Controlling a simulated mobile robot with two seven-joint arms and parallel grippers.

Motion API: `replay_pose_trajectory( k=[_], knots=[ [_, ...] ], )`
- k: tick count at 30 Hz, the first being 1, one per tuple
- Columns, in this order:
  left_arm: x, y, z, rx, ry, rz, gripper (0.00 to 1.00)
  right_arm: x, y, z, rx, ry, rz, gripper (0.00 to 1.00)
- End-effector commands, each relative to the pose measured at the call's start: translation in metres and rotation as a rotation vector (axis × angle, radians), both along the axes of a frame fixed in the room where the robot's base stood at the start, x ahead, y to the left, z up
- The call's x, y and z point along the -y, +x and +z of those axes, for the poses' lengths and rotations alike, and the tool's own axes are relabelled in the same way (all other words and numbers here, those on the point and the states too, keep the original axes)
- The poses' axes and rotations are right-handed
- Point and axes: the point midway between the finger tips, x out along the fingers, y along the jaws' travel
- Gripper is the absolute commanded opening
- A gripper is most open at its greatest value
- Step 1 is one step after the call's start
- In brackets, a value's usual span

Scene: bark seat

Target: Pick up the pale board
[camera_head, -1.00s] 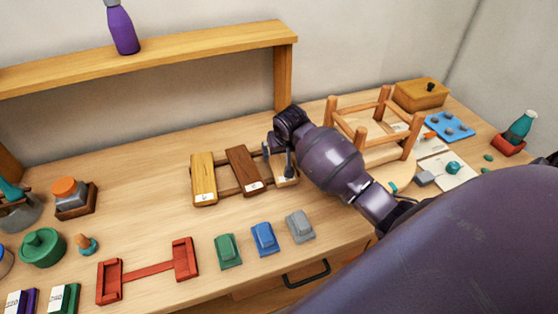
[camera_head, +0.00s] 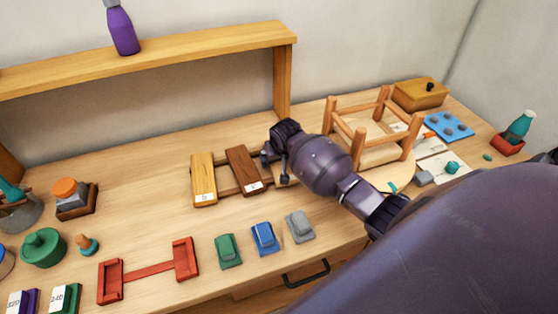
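The pale board (camera_head: 291,181) lies at the right end of a low wooden rack, right of a dark brown board (camera_head: 243,168) and a yellow board (camera_head: 203,180). Only a small part of it shows, as my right gripper covers most of it. My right gripper (camera_head: 275,167) points down over the pale board with its two fingers apart. I cannot tell whether the fingers touch the board. My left gripper is out of view.
A stool frame (camera_head: 370,130) stands close behind my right arm. Grey (camera_head: 299,226), blue (camera_head: 264,238) and green (camera_head: 228,250) blocks lie in front of the rack, with a red stand (camera_head: 150,270) to their left. A wooden shelf (camera_head: 150,60) spans the back.

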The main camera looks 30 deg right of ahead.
Motion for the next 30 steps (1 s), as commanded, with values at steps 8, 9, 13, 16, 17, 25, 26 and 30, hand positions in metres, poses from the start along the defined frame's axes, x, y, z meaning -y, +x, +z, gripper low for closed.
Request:
replay_pose_trajectory(
  k=[8,9,13,16,17,25,26,30],
  knots=[
    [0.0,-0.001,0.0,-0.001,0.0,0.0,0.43,0.0,0.0,0.0,0.0,0.0,0.0,0.56],
    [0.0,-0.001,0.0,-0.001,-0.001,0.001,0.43,0.0,0.0,0.0,0.0,0.0,0.0,0.49],
    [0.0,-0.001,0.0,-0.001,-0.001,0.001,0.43,0.0,0.0,0.001,0.001,0.0,0.0,0.45],
    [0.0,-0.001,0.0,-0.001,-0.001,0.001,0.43,0.0,0.0,0.001,0.001,0.0,0.0,0.45],
    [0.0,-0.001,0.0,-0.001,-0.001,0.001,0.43,0.0,0.0,0.001,0.001,0.0,0.0,0.45],
    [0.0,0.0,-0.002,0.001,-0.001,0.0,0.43,0.001,0.001,0.03,0.006,-0.001,-0.001,0.45],
    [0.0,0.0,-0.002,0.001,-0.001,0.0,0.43,0.001,0.001,0.036,0.005,0.0,-0.001,0.45],
    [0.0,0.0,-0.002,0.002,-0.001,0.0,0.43,0.0,0.002,0.071,0.007,-0.001,0.001,0.45]
  ],
)
